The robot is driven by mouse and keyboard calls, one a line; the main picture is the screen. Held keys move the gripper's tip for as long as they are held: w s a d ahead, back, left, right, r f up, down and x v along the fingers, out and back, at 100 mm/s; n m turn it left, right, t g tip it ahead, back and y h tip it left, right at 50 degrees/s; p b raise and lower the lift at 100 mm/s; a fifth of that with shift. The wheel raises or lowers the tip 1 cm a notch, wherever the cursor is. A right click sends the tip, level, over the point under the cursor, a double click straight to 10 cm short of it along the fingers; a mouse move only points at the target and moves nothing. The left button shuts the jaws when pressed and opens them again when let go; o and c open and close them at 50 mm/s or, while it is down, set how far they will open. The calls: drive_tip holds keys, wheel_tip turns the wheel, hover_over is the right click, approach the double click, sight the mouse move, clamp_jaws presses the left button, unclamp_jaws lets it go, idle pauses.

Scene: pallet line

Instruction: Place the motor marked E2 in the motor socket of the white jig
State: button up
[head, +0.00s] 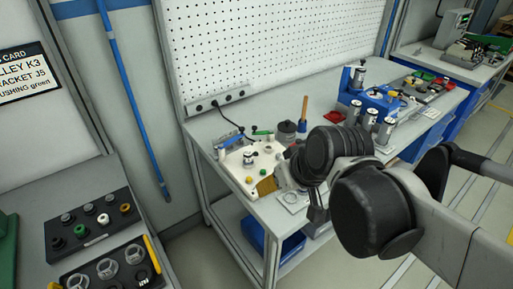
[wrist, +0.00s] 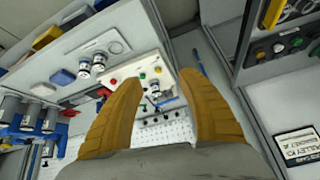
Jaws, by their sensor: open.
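The white jig (head: 236,162) sits on the workbench's left end, with coloured knobs and a small dark-and-silver part (head: 249,158) on top. The jig also shows in the wrist view (wrist: 122,72), beyond my fingertips. My gripper (wrist: 160,78) is open, with nothing between its mustard fingers; in the head view its fingers (head: 267,186) are at the jig's front right edge. Two silver cylinders (wrist: 91,66) stand beside the jig in the wrist view. Several silver motors (head: 370,118) stand by the blue rack. No E2 mark is readable, and my arm hides part of the bench.
A blue rack (head: 372,100) stands farther right on the bench. A dark pot (head: 286,133), a wooden-handled tool (head: 304,108) and a red tray (head: 334,118) stand behind my wrist. A pegboard (head: 260,45) backs the bench. Black parts trays (head: 88,222) lie on the left table.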

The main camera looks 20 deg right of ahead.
drive_tip(key=s, duration=0.2)
drive_tip(key=s+m+h, duration=0.1)
drive_tip(key=shift+s+d+r+t, duration=0.1)
drive_tip(key=shift+s+d+t, duration=0.1)
drive_tip(key=shift+d+t, duration=0.2)
idle(0.8)
